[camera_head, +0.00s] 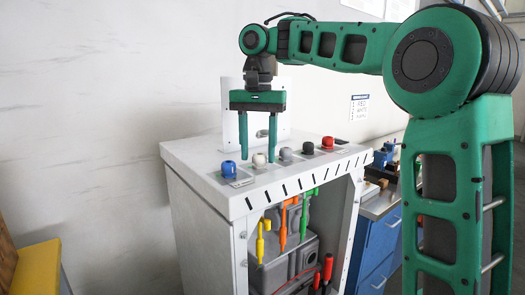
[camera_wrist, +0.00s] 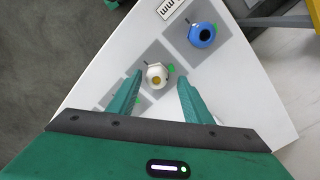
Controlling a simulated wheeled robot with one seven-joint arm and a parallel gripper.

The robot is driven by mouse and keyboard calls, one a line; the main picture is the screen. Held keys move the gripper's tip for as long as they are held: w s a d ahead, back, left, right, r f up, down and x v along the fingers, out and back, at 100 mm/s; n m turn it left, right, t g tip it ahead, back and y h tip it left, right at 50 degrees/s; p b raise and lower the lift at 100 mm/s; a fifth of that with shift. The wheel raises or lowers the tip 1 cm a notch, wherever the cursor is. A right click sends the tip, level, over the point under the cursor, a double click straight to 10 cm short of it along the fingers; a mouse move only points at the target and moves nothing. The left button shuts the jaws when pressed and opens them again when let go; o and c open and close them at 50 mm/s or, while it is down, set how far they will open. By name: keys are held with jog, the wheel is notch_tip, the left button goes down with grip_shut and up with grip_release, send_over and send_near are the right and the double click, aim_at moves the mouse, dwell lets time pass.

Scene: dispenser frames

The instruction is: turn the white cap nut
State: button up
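The white cap nut (camera_head: 259,160) sits on a square grey plate on top of the white cabinet (camera_head: 205,155), second from the left in a row of coloured caps. It also shows in the wrist view (camera_wrist: 156,76), with a yellowish centre. My gripper (camera_head: 257,158) is open and points down over the cabinet top. Its green fingers stand on either side of the white cap nut, with a visible gap to each side. In the wrist view the nut lies between the two fingertips (camera_wrist: 160,78). I cannot tell the exact height of the fingertips against the nut.
A blue cap (camera_head: 228,169) is close on the left of the white one. A grey cap (camera_head: 285,154), a black cap (camera_head: 308,148) and a red cap (camera_head: 327,142) follow to the right. A white upright panel (camera_head: 229,128) stands behind. Coloured tools hang inside the cabinet below.

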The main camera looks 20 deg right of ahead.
jog(key=shift+r, duration=0.1)
jog(key=shift+d+r, duration=0.1)
jog(key=shift+r, duration=0.1)
notch_tip(320, 180, up, 10)
dwell(0.6)
